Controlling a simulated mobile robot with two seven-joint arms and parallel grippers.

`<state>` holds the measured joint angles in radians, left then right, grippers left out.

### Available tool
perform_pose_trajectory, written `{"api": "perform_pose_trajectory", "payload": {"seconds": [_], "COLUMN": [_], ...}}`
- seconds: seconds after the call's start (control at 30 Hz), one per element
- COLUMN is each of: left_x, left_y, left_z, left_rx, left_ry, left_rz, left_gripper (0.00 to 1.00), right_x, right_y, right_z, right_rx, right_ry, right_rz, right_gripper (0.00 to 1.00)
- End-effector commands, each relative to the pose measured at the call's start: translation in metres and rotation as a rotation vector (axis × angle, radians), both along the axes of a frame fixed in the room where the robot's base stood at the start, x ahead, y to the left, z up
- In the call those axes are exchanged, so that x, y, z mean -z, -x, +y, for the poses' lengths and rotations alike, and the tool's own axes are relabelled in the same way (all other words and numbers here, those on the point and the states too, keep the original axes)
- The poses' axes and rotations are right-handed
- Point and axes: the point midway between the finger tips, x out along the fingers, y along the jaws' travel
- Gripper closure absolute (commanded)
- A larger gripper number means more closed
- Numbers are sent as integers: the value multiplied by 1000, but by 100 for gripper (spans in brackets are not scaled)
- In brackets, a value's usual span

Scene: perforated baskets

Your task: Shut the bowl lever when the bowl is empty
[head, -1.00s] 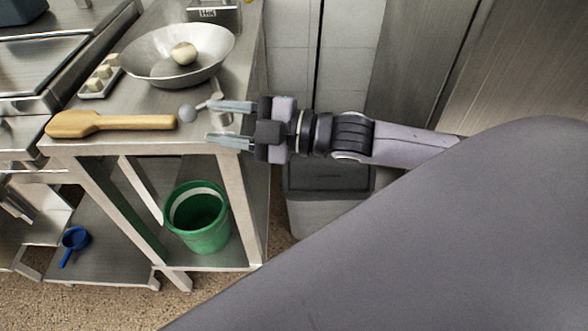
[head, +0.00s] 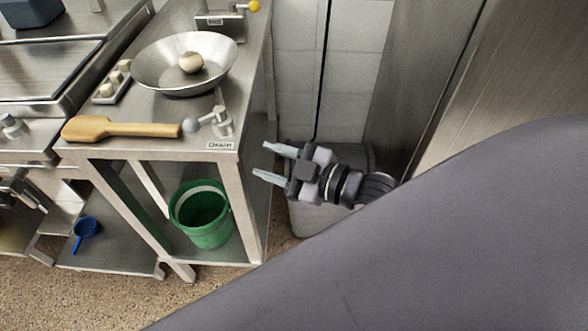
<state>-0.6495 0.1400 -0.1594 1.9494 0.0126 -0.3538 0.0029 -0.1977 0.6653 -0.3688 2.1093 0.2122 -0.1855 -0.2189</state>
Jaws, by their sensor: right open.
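The metal bowl (head: 150,68) stands on the steel table. A pale round thing (head: 191,62) lies in it, so the bowl is not empty. In front of the bowl is a lever (head: 221,122) with a grey ball knob (head: 190,126) that points left; a label reading "Drain" (head: 221,145) is on the table edge below it. My right gripper (head: 259,160) is open and empty, to the right of the table and apart from the lever. My left gripper is out of view.
A wooden paddle (head: 115,128) lies left of the knob. A small tray of pale pieces (head: 112,88) sits left of the bowl. Behind is a second fixture with a yellow knob (head: 253,6). A green bucket (head: 201,222) stands on the lower shelf; a grey bin (head: 305,215) is below my gripper.

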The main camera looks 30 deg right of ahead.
Motion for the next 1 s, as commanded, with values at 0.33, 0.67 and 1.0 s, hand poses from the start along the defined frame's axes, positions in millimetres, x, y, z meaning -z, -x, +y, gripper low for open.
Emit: {"api": "perform_pose_trajectory", "payload": {"seconds": [0.33, 0.67, 1.0], "left_x": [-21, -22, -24], "left_y": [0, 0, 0], "left_z": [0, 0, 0], "left_rx": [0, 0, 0], "left_ry": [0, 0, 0], "left_rz": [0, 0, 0], "left_gripper": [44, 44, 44], "right_x": [33, 40, 37], "right_y": [19, 22, 22], "right_z": [-7, -8, -8], "right_rx": [131, 151, 153], "right_ry": [-94, -107, -103], "right_rz": [172, 198, 199], "right_gripper": [57, 57, 43]}}
